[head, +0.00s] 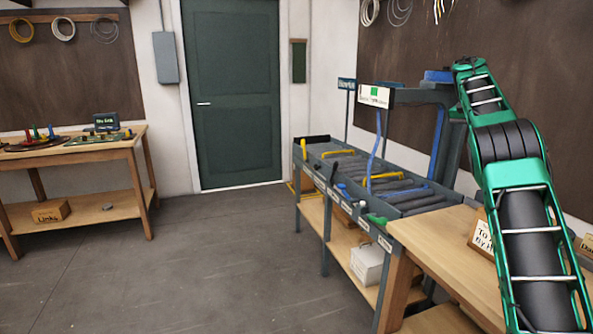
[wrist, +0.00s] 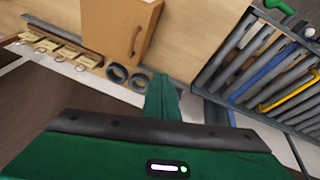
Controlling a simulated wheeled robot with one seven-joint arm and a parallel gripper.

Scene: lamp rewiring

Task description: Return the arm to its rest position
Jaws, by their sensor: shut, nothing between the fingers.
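My green and black arm (head: 520,215) rises along the right side of the head view, over the wooden bench. It bends away at the top near a grey stand, and my gripper cannot be made out there. In the wrist view my green gripper (wrist: 162,97) shows beyond a dark bar and the green wrist housing. Its fingers are together and nothing shows between them. The view is tilted, with a wooden surface and a rack of tubes beyond the gripper.
A wooden cabinet (wrist: 120,30) and two dark rings (wrist: 128,76) show in the wrist view. A workbench (head: 75,150) stands left. The floor before the green door (head: 235,100) is clear.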

